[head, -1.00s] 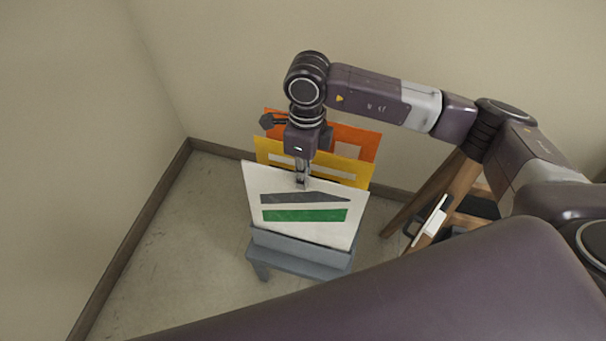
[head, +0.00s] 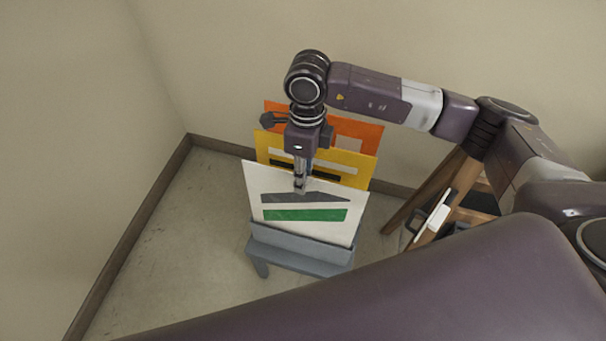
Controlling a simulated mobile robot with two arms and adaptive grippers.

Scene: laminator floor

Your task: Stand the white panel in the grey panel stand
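The white panel (head: 270,195), with a dark grey shape and a green bar on it, stands slightly tilted at the grey panel stand (head: 303,263). Its lower edge is hidden behind the stand's front rail, so I cannot tell whether it touches the bottom. My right gripper (head: 300,187) points down from above and is shut on the panel's top edge, near the middle. My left gripper is not in view.
A yellow panel (head: 343,164) and an orange panel (head: 364,136) stand close behind the white panel. A wooden-legged piece (head: 425,192) stands to the right. Walls close the corner behind and left. Floor (head: 185,235) left of the stand is free.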

